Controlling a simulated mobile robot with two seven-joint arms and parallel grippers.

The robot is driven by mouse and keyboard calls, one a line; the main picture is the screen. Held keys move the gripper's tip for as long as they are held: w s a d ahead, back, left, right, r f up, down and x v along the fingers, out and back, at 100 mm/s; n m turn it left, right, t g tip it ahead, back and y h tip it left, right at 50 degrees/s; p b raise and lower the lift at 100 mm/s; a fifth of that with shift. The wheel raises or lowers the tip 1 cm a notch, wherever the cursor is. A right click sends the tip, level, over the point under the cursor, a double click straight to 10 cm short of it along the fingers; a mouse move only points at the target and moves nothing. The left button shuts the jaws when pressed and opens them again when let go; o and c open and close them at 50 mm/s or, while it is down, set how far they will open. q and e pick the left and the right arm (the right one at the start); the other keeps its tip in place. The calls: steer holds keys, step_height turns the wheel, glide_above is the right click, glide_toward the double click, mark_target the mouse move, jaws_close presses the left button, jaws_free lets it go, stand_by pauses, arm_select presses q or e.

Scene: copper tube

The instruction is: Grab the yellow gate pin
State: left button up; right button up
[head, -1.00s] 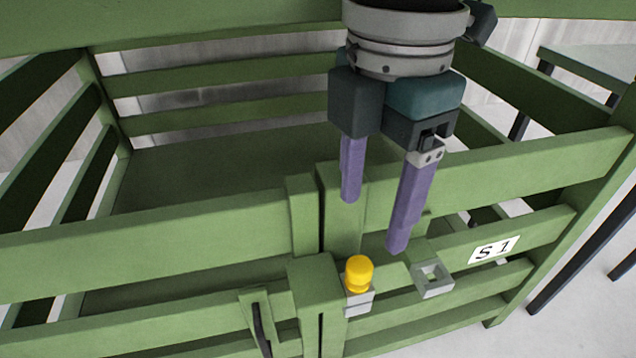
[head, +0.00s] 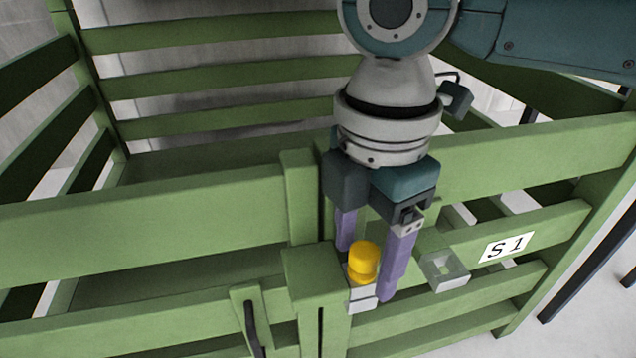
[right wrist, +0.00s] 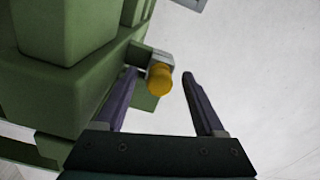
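The yellow gate pin (head: 363,262) stands upright in a grey bracket (head: 362,296) on the green gate. My right gripper (head: 362,272) points down over it with its purple fingers apart, one behind and left of the pin, one to its right. In the right wrist view the yellow pin (right wrist: 160,79) shows beyond and between the two open fingertips (right wrist: 160,75), closer to the left finger. Nothing is held; I cannot tell whether a finger touches the pin. My left gripper is in neither view.
A second grey bracket with a square hole (head: 446,270) sits just right of the gripper. Green slatted rails (head: 130,220) and a post surround the pin. A black handle (head: 254,330) is on the left. A label reading S 1 (head: 507,247) is on the right.

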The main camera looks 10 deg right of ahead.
jaws_close()
stand_by(0.3)
steer(key=shift+r, duration=0.1)
